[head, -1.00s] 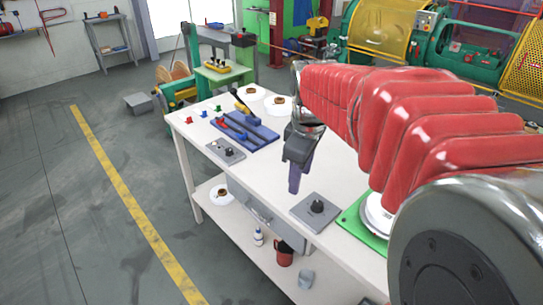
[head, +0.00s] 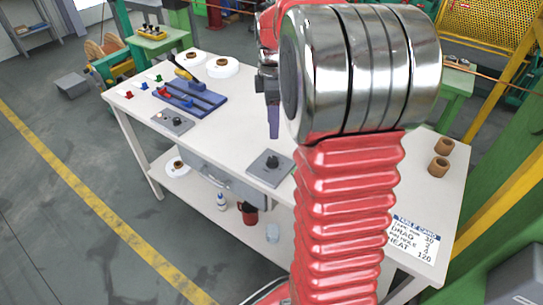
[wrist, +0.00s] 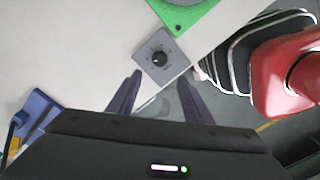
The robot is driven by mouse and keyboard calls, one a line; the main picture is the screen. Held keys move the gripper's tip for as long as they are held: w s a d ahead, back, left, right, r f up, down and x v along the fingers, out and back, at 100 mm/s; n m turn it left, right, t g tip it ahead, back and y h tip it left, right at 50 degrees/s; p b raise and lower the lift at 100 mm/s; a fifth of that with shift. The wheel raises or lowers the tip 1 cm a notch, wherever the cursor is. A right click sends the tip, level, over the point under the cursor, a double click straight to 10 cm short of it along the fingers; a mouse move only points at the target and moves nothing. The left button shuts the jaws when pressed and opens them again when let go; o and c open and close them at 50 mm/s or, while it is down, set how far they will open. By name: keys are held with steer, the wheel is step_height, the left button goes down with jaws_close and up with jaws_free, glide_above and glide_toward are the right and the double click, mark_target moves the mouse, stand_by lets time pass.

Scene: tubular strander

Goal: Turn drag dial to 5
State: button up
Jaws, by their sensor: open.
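A black dial knob on a square grey plate (head: 270,168) sits near the front edge of the white table. The wrist view shows the same dial (wrist: 160,58) with small marks around it, too small to read. My gripper (head: 273,135) hangs above the table, fingers down, near that plate and apart from it. In the wrist view my gripper (wrist: 160,78) is open and empty, with the dial beyond and between its fingertips. I cannot tell whether this knob is the drag dial; a second grey plate (head: 173,122) with small controls lies farther left.
A blue tray (head: 200,98) and white rolls (head: 222,67) stand on the table's far part. A green plate (wrist: 190,14) lies beside the dial. A table card (head: 414,238) listing drag and heat lies right; its drag value is unclear.

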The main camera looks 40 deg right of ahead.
mark_target(272, 160)
step_height(272, 160, down, 14)
steer(key=shift+r, duration=0.1)
stand_by(0.6)
steer(key=shift+c, duration=0.7)
steer(key=c, duration=0.9)
steer(key=shift+a, duration=0.2)
steer(key=shift+d, duration=0.15)
